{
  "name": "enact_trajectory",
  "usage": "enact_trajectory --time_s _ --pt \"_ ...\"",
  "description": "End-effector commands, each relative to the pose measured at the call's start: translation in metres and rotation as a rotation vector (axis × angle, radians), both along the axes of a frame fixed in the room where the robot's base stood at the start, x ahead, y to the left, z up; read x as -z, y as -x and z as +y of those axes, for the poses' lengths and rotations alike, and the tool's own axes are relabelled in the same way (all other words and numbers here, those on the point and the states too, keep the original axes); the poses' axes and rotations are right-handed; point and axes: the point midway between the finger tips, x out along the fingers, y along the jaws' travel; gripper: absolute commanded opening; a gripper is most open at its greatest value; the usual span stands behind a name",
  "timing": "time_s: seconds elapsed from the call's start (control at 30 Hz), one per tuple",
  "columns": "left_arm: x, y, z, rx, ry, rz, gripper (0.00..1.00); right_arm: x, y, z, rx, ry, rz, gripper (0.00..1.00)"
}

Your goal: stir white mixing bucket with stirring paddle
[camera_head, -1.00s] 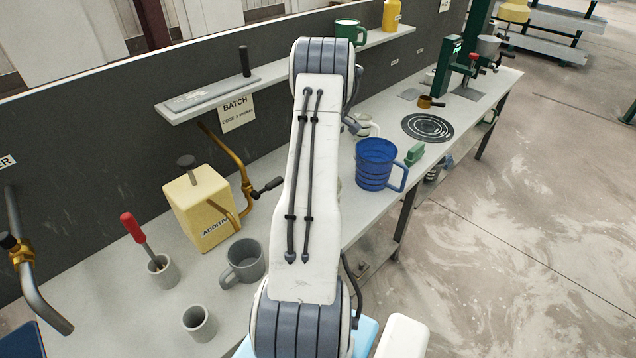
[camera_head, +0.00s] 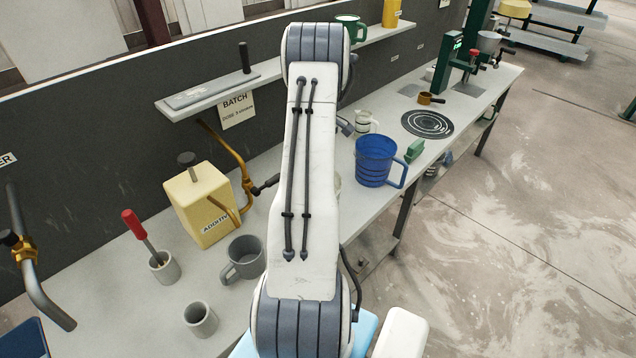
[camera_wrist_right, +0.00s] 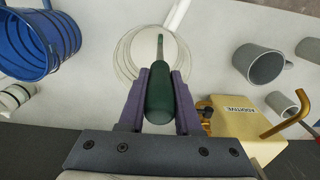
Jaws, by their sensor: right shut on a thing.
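My right gripper (camera_wrist_right: 159,73) is shut on the dark green handle of the stirring paddle (camera_wrist_right: 159,92) in the right wrist view. The paddle's thin grey shaft points away from the gripper, over or into the round white mixing bucket (camera_wrist_right: 123,56). The bucket shows ringed walls and a pale inside, seen from above; the paddle's lower end and its depth are hard to make out. In the head view, my right arm hides the gripper, the paddle and nearly all of the bucket. My left gripper is in neither view.
A blue jug (camera_head: 373,162) stands beyond the bucket, near a green block (camera_head: 414,150). On the other side are a yellow additive container (camera_head: 196,205) with a brass tap, a grey mug (camera_head: 244,258) and small grey cups (camera_head: 201,319). A shelf (camera_head: 215,95) runs behind.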

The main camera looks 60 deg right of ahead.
Motion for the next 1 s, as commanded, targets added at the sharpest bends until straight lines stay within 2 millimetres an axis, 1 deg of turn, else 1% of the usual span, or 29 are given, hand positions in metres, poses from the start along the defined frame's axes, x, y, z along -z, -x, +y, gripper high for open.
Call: enact_trajectory --time_s 0.03,0.07,0.1,0.17,0.2,0.27,0.5,0.57,1.0 --pt "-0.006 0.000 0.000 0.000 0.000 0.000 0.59 -0.002 0.005 -0.009 0.003 0.001 -0.001 0.00" --pt "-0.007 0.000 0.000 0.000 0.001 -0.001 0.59 -0.002 0.008 -0.013 0.003 0.001 -0.001 0.00" --pt "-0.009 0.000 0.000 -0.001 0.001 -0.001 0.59 -0.003 -0.001 -0.015 -0.003 0.002 -0.001 0.00" --pt "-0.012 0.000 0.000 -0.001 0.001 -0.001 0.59 -0.003 -0.012 -0.017 -0.006 0.002 -0.002 0.00" --pt "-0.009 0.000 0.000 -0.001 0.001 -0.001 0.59 -0.001 -0.009 -0.017 -0.002 0.001 -0.001 0.00" --pt "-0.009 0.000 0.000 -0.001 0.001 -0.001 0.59 -0.001 -0.009 -0.017 -0.001 0.001 -0.001 0.00" --pt "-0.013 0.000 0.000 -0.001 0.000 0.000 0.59 -0.001 -0.023 -0.020 -0.002 0.001 -0.001 0.00" --pt "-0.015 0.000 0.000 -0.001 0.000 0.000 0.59 -0.004 -0.024 -0.020 -0.001 0.002 -0.001 0.00" --pt "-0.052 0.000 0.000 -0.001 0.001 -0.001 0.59 -0.056 -0.024 -0.020 -0.001 0.002 -0.001 0.00"
